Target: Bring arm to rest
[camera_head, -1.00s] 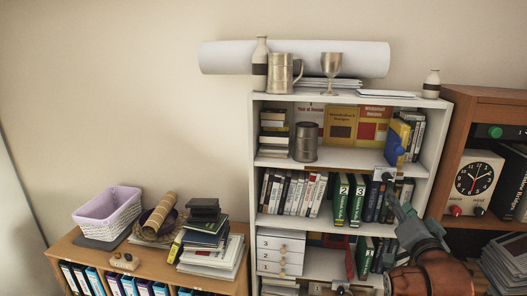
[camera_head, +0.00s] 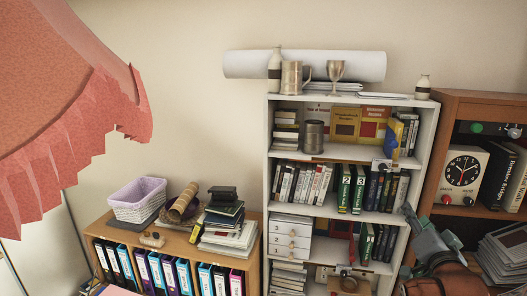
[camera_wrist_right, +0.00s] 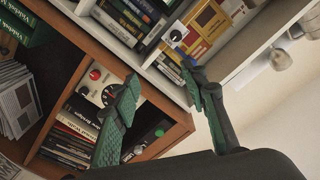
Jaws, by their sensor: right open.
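My right gripper (camera_head: 412,220) is at the lower right of the head view, in front of the right side of the white bookshelf (camera_head: 429,138). In the right wrist view its two green-padded fingers (camera_wrist_right: 160,76) are spread apart, with nothing between them. My right arm's copper-coloured link shows below it at the bottom edge. My left arm and gripper do not show in any view.
A wooden shelf unit (camera_head: 471,98) with a red-knobbed clock (camera_head: 462,171) stands right of my right gripper. A low cabinet at the left bears a lilac-lined basket (camera_head: 137,201) and stacked books (camera_head: 224,215). A pink fringed lampshade (camera_head: 65,100) fills the upper left.

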